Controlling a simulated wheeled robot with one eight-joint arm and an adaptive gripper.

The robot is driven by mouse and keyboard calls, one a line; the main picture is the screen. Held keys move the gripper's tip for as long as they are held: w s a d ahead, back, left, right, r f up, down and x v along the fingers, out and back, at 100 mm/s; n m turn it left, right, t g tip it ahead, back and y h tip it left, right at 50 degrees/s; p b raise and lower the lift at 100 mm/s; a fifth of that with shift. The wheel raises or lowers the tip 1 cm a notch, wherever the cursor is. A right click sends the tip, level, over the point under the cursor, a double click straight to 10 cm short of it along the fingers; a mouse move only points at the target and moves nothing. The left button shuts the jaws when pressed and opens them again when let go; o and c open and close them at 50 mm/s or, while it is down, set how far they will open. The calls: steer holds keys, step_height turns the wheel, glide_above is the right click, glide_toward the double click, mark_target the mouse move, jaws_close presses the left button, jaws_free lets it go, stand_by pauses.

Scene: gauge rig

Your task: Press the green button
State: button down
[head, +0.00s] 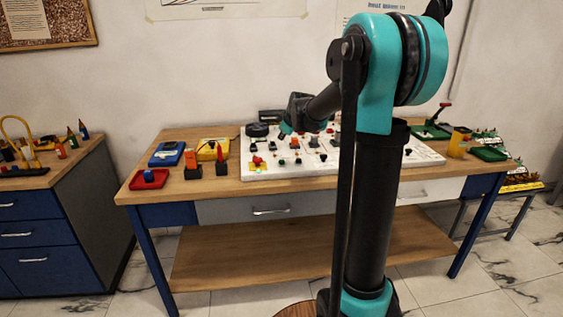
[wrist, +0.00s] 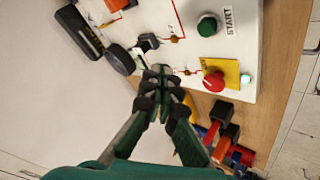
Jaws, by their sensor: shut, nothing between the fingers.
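The green button (wrist: 207,26) is round and sits on the white board (wrist: 245,50) beside a label reading START, in the upper part of the wrist view. My gripper (wrist: 162,76) has its fingertips together with nothing between them. In the picture it lies below and left of the green button, apart from it. In the head view my gripper (head: 285,129) is over the left part of the white board (head: 428,158). The button is too small to make out surely there.
A red button (wrist: 213,82) on a yellow plate is below the green one. A black round knob (wrist: 121,60) is left of my fingertips.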

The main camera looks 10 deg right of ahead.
mark_target(282, 161)
steer(key=shift+f, duration=3.75)
steer(key=shift+f, duration=0.15)
steer(key=shift+f, duration=0.25)
steer(key=shift+f, duration=0.5)
steer(key=shift+r, duration=0.95)
steer(key=shift+r, duration=2.5)
